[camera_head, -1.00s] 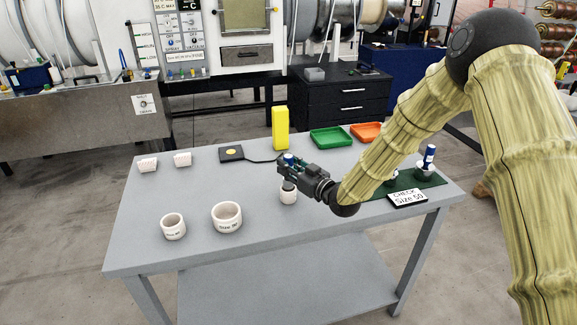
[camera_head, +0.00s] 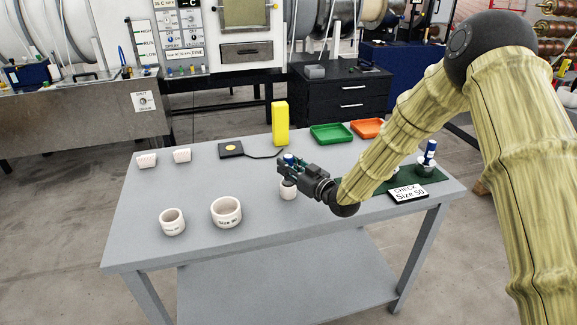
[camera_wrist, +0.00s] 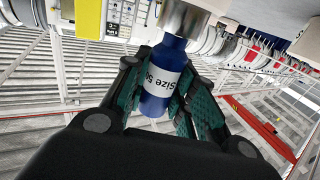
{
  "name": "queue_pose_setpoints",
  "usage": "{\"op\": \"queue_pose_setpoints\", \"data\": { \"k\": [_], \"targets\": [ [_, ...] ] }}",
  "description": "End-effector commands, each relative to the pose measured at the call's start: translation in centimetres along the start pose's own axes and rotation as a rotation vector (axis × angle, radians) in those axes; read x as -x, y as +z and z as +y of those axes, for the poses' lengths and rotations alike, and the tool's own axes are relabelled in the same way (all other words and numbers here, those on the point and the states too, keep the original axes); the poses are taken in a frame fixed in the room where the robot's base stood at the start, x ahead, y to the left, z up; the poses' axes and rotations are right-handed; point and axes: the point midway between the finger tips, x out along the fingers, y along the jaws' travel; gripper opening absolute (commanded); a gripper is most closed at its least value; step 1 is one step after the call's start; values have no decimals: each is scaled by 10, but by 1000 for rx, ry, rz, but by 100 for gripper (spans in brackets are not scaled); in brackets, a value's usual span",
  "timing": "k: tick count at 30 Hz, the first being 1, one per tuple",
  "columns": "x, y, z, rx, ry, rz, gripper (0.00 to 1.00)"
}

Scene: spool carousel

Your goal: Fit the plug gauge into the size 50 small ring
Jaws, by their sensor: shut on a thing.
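My gripper (camera_head: 290,165) is shut on the blue handle of the plug gauge (camera_wrist: 160,85), whose white label reads "Size 50" in the wrist view. Its wide metal end (camera_wrist: 183,18) points away from my gripper. In the head view the plug gauge is upright, directly over a small white ring (camera_head: 288,193) on the table. The metal end is at the ring's mouth; how far it sits inside is hidden. The number on this ring cannot be read.
A small white ring (camera_head: 172,224) and a wider one (camera_head: 227,214) stand at left. Another blue-handled gauge (camera_head: 428,155) stands on the green mat (camera_head: 432,183) behind the "Check Size 50" sign (camera_head: 408,193). A yellow block (camera_head: 280,123) and green tray (camera_head: 331,134) are farther back.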

Motion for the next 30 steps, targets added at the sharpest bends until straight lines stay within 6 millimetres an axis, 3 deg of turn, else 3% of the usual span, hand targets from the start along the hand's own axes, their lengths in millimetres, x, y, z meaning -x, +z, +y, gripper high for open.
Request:
{"op": "queue_pose_setpoints", "data": {
  "k": [23,24,27,30],
  "targets": [
    [0,15,0,0,0,1,0],
    [0,14,0,0,0,1,32],
    [0,14,0,0,0,1,50],
    [0,14,0,0,0,0,51]
  ]
}}
